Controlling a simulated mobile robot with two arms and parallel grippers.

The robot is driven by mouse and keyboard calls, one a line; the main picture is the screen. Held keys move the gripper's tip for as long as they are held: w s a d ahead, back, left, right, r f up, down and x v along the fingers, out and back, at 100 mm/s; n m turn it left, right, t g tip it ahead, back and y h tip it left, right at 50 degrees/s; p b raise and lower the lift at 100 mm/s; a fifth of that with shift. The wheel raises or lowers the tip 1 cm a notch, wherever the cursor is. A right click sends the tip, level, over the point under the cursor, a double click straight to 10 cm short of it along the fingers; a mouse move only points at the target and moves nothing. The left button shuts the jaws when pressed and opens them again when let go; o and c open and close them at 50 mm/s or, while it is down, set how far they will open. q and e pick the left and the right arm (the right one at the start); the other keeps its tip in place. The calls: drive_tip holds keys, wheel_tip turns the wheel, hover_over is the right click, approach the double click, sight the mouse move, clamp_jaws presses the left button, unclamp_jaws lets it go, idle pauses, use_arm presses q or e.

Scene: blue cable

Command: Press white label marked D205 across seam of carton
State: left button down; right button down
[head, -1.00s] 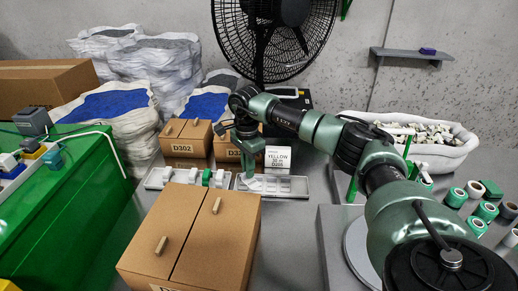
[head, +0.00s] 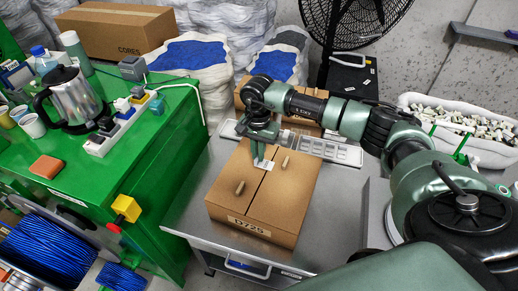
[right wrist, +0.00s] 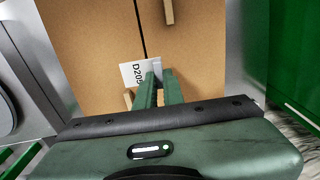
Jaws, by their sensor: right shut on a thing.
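The brown carton (head: 284,200) marked D725 stands on the grey table, with a dark seam along its top and two small tan blocks on its flaps. My right gripper (head: 259,157) is over the carton's far part, pointing down, shut on the white label (head: 265,165). In the right wrist view, the label (right wrist: 131,73) reads D205 and sticks out beside the fingertips (right wrist: 160,76). It lies over the line of the seam on the carton (right wrist: 95,30). I cannot tell whether it touches the cardboard. My left gripper is not in view.
A compartmented tray (head: 338,151) and other cartons (head: 302,124) are behind the carton. A green bench (head: 130,185) with a kettle (head: 72,100) and power strip stands left. A blue cable spool (head: 50,250) is at lower left. Bare table (head: 345,210) lies right of the carton.

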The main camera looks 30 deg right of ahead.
sight(258, 173)
wheel_tip(258, 173, down, 4)
drive_tip(key=shift+a+r+b, duration=0.1)
drive_tip(key=shift+r+b, duration=0.15)
drive_tip(key=shift+b, duration=0.6)
drive_tip(key=shift+f+b, duration=0.75)
drive_tip(key=shift+f, duration=0.05)
drive_tip(key=shift+f, duration=0.1)
drive_tip(key=shift+f+b, duration=0.15)
drive_tip(key=shift+b, duration=0.3)
drive_tip(key=shift+f, duration=0.15)
drive_tip(key=shift+f+b, duration=0.2)
drive_tip(key=shift+b, duration=0.3)
drive_tip(key=shift+f, duration=0.2)
